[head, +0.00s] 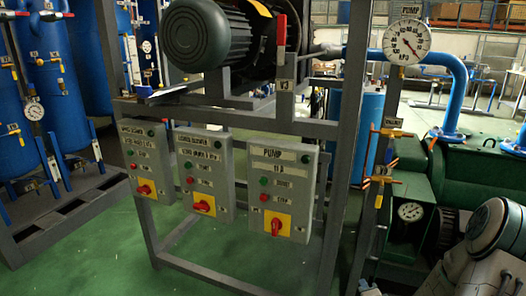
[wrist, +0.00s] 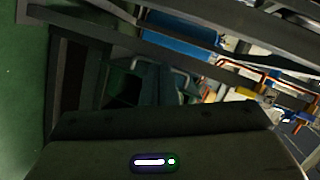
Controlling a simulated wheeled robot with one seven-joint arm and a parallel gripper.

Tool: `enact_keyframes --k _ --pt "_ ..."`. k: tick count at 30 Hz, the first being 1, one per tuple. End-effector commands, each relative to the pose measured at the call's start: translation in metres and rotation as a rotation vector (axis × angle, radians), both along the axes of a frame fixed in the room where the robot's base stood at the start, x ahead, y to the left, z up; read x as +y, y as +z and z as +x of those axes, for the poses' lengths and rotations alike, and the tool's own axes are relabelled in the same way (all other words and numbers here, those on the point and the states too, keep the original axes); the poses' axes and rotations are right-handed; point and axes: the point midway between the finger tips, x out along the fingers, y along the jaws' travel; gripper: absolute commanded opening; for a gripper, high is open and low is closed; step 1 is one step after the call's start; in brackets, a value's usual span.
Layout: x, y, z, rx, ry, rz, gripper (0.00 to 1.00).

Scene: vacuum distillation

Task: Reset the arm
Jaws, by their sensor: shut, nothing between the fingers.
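My gripper (wrist: 160,122) shows as a dark, broad body across the bottom of the wrist view, with a small lit white and green strip on it. It is shut and empty, though its fingertips are hard to make out in the dark. It touches nothing that I can see. In the head view, pale grey links of my arm (head: 492,232) fill the lower right corner, folded low beside the green machinery. My gripper cannot be made out in the head view.
A grey steel frame (head: 330,215) carries a motor (head: 203,38) and three control boxes with red switches, including the PUMP box (head: 281,190). A pressure gauge (head: 407,41) and yellow-handled valves (head: 388,133) stand near my arm. Green floor (head: 90,265) is clear at front left.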

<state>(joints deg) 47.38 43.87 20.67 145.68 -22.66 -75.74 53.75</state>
Motion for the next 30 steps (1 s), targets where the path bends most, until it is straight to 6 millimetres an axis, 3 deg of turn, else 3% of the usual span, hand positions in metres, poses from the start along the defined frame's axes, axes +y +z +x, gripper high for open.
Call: enact_keyframes --k 1,7,14,23,30 --pt "0.004 0.022 0.003 0.035 0.029 -0.05 0.0" --pt "0.022 0.083 0.006 0.242 0.161 -0.285 0.0" --pt "0.04 0.167 -0.008 0.472 0.301 -0.533 0.0" --pt "0.072 0.293 -0.055 0.718 0.482 -0.744 0.0" --pt "0.105 0.396 -0.116 0.864 0.669 -0.832 0.0"
